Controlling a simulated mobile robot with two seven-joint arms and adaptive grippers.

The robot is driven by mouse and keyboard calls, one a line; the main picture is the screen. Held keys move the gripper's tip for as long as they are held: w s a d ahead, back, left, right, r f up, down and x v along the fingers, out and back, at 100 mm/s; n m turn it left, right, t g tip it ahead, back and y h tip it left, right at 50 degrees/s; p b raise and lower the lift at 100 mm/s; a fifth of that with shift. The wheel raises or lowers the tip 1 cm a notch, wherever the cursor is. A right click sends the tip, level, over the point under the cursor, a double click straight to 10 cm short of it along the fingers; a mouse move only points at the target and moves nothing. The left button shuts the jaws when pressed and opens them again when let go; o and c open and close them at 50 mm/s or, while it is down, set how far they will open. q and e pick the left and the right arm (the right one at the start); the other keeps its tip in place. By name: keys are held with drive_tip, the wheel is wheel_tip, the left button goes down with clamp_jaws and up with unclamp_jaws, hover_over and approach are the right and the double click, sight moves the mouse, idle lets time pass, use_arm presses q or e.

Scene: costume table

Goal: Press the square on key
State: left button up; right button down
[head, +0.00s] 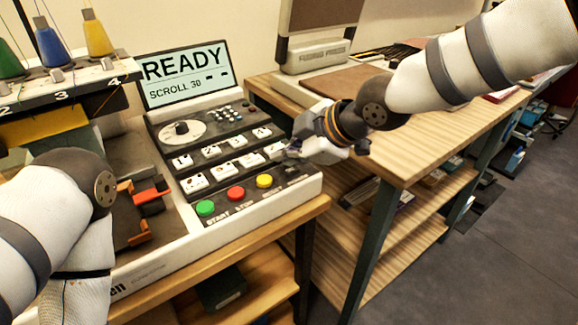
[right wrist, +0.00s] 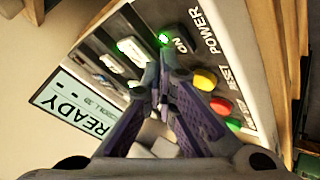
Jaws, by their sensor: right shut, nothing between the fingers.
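The square ON key (right wrist: 183,34) is dark, on the sloped control panel (head: 219,118), beside the word POWER in the right wrist view. A green light glows at its edge. My right gripper (head: 287,152) is over the right side of the panel and hides the ON key's area in the head view. In the right wrist view its fingertips (right wrist: 160,84) are together and empty, a little to the lower left of the key in the picture. I cannot tell whether they touch the panel. My left arm is at the left of the head view; its gripper is not visible.
The screen (head: 185,75) reads READY. Green (head: 205,208), red (head: 236,194) and yellow (head: 264,181) round buttons line the panel's front, with white keys (head: 238,142) and a dial (head: 181,129) behind. Thread spools (head: 97,36) stand at left. A wooden table (head: 412,138) stands right.

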sight(288, 170)
drive_tip(key=shift+f, duration=0.45)
idle(0.6)
drive_tip(key=shift+r, duration=0.95)
use_arm(q)
drive_tip(key=shift+w+r, duration=0.2)
drive_tip(key=shift+w+r+t+p, duration=0.3)
drive_tip(key=shift+w+r+p, duration=0.1)
drive_tip(key=shift+w+p, duration=0.1)
use_arm(e)
wheel_tip(288, 170, up, 6)
drive_tip(key=shift+f, duration=0.1)
